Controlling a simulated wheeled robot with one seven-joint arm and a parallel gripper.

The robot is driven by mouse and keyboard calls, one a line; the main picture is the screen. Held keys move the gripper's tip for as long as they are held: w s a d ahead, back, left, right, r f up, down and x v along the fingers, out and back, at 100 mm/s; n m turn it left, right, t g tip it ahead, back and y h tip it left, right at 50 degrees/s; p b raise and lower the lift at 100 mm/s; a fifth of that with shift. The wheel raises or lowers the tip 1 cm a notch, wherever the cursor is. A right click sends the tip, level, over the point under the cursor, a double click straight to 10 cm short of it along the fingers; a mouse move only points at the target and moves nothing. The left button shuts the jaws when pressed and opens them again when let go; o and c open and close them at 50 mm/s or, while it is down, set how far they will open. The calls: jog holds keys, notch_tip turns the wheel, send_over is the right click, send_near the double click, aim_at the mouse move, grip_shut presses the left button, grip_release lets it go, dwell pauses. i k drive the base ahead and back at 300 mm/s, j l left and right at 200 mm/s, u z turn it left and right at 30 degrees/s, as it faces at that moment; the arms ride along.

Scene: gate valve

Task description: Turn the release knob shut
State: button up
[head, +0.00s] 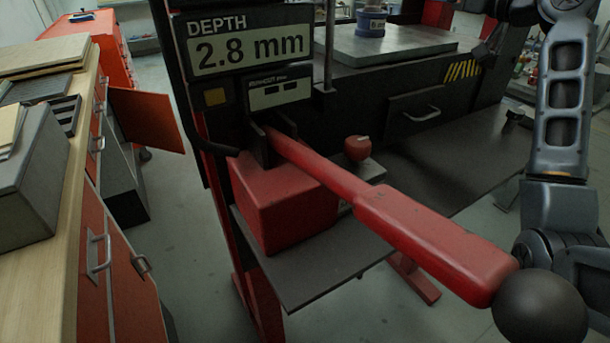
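A small round red knob (357,148), which looks like the release knob, sits on a grey block on the press, just behind the lever. A small pale mark shows on its top; its setting is too small to read. A long red lever (430,240) with a black ball end (540,308) slants from the press toward the lower right, in front of part of the knob's mount. My arm shows along the right edge, apart from the knob.
A red block (283,200) sits below the lever on a dark shelf (325,267). The depth display (250,48) reads 2.8 mm. A wooden-topped workbench (60,185) stands at left. Grey floor (185,215) lies clear between bench and press.

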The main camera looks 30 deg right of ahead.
aim_at(356, 147)
jog(key=k, duration=1)
